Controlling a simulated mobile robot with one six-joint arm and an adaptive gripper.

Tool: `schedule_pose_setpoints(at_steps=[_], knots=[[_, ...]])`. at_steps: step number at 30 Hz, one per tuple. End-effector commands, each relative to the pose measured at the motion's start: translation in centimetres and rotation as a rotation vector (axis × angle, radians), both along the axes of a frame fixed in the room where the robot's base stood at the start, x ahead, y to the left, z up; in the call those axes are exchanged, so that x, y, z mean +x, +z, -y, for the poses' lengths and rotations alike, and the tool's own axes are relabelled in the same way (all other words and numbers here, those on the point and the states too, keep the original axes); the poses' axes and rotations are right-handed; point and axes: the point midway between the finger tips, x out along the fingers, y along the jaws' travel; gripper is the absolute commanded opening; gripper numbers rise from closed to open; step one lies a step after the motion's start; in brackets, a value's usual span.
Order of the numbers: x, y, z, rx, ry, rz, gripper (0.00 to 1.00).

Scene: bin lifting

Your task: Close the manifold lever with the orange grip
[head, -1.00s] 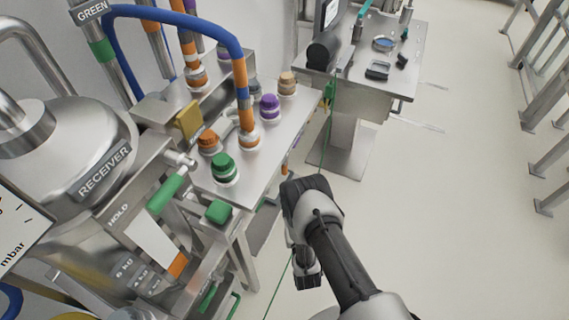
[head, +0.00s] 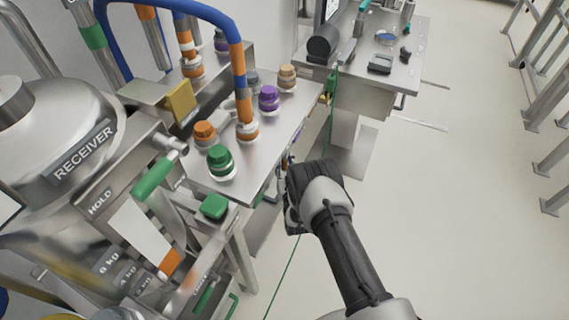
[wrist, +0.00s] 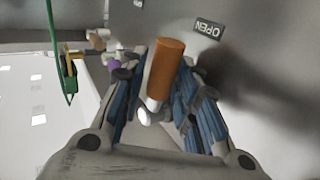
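The lever's orange grip (wrist: 166,64) shows in the wrist view, with a pale metal stem (wrist: 151,106) at its near end. It stands out in front of a grey panel with an upside-down OPEN label (wrist: 208,29). My gripper (wrist: 162,92) is open, with its blue-padded fingers on either side of the grip. A gap shows at the right finger; I cannot tell whether the left finger touches. In the head view my gripper (head: 291,208) is at the bench's front edge, partly hidden by my own wrist, and the lever is not clear there.
The steel bench (head: 272,142) carries green (head: 221,162), orange (head: 205,134) and purple (head: 268,100) capped fittings. A green-handled lever (head: 154,179) is at the left. A green cable (head: 331,135) hangs near my arm. Floor to the right is free.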

Motion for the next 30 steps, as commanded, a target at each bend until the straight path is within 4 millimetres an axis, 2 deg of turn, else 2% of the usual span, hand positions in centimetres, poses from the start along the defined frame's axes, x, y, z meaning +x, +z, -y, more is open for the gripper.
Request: schedule_pose_setpoints(at_steps=[7,20,30], knots=[[0.05,0.03,0.0,0.0,0.0,0.0,0.28],[0.02,0.01,0.01,0.0,0.0,0.0,0.0],[0.0,-0.01,0.0,0.0,0.0,-0.001,0.0]])
